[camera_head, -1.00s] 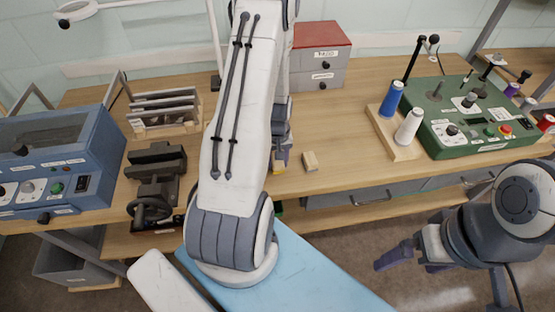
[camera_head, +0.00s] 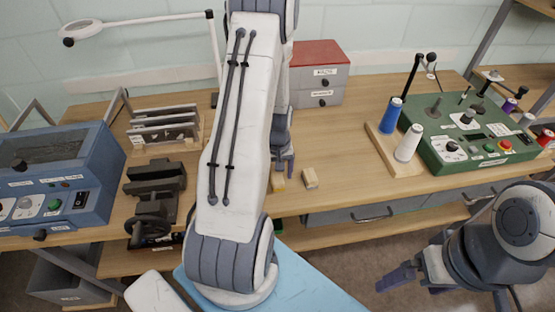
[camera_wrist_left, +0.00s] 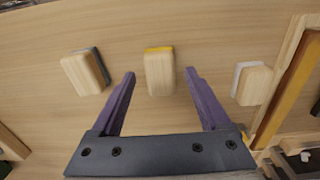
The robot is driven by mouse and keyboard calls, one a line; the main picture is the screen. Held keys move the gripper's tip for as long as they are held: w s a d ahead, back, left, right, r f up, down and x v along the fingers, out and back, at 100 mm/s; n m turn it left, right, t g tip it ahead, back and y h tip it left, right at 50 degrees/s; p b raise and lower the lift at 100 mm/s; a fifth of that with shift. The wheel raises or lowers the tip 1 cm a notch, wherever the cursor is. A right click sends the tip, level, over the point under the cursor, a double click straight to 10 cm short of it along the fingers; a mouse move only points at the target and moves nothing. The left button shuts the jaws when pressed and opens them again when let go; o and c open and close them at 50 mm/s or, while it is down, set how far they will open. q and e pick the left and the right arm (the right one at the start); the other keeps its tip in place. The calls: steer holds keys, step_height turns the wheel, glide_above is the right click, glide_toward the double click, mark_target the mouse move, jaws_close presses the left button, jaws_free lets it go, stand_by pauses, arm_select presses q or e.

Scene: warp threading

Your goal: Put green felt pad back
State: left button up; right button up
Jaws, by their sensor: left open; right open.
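My left gripper (camera_wrist_left: 160,105) is open and empty above the wooden table. Between its fingertips lies a wooden block with a yellow felt edge (camera_wrist_left: 159,72). Left of the fingers is a block with a dark grey felt edge (camera_wrist_left: 86,72); to the right is a block with a white edge (camera_wrist_left: 252,84). No clearly green pad shows in the wrist view. My right gripper (camera_head: 393,279) is open and empty, in front of the table.
The table (camera_head: 350,150) holds a blue machine (camera_head: 60,185), a dark vise (camera_head: 155,190), a rack (camera_head: 165,130), a red-topped drawer box (camera_head: 318,72), a spool holder (camera_head: 395,150) and a green control box (camera_head: 460,150). Bare table lies in the middle.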

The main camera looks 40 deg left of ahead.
mark_target(278, 178)
arm_select(q)
step_height(278, 178, up, 10)
steer(key=b, duration=0.1)
steer(key=shift+f, duration=0.2)
steer(key=s+d+r+m, duration=0.1)
steer(key=d+r+m, duration=0.25)
steer(key=d, duration=0.55)
steer(key=d+r+m, duration=0.3)
steer(key=d+m, duration=0.1)
steer(key=d, duration=0.5)
steer(key=s+d+r+m, duration=0.2)
steer(key=s+d+m, duration=0.3)
steer(key=s+d, duration=0.1)
steer(key=s+d+r+m+h, duration=0.1)
steer(key=s+d+r+m, duration=0.2)
steer(key=s, duration=0.6)
steer(key=d+m, duration=0.2)
steer(key=d, duration=0.1)
steer(key=shift+d, duration=0.35)
